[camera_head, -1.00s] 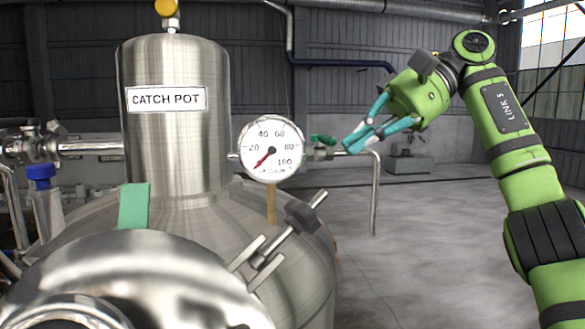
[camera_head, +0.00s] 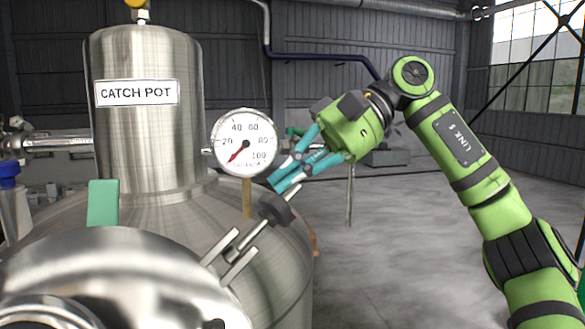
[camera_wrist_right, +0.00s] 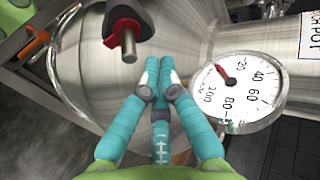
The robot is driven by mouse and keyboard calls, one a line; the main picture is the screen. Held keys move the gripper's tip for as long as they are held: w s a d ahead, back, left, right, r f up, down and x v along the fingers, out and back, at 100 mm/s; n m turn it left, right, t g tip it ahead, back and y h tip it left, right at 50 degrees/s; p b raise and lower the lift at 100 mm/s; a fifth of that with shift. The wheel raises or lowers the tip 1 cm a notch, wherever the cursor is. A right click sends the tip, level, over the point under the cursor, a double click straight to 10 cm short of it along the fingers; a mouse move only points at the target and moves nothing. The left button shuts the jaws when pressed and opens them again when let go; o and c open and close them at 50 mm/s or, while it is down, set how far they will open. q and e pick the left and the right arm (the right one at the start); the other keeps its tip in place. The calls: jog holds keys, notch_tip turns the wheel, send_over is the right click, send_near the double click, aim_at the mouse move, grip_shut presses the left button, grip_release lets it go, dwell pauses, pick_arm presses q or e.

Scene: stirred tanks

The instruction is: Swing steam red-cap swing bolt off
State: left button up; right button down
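The swing bolt (camera_head: 250,238) leans at a slant on the vessel's shoulder beside the round cover, with a dark nut (camera_head: 275,208) near its upper end. In the right wrist view the bolt's nut (camera_wrist_right: 122,32) shows black and red at the top, its metal shaft end pointing toward the camera. My right gripper (camera_head: 280,184) is just above the bolt's upper end in the head view, its teal fingertips together and empty. In the wrist view the fingertips (camera_wrist_right: 160,68) are apart from the nut, below and right of it. My left gripper is not in view.
The round pressure gauge (camera_head: 244,142) stands close to the left of my right gripper. The catch pot (camera_head: 145,130) rises behind the metal cover (camera_head: 120,265). A green tab (camera_head: 103,204) stands at the cover's rim. Open floor lies right of the vessel.

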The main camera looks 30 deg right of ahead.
jog(key=shift+s, duration=0.6)
jog(key=shift+w, duration=0.15)
jog(key=shift+s+a+r+t+h+b, duration=0.1)
jog(key=shift+s+r+t+h+b, duration=0.15)
jog(key=shift+s, duration=0.3)
jog(key=shift+s+a+r+t+h+b, duration=0.15)
jog(key=shift+s+r+t, duration=0.15)
jog(key=shift+s, duration=0.25)
jog(key=shift+d, duration=0.25)
send_near(299, 185)
jog(key=shift+d+r, duration=1)
jog(key=shift+r, duration=0.25)
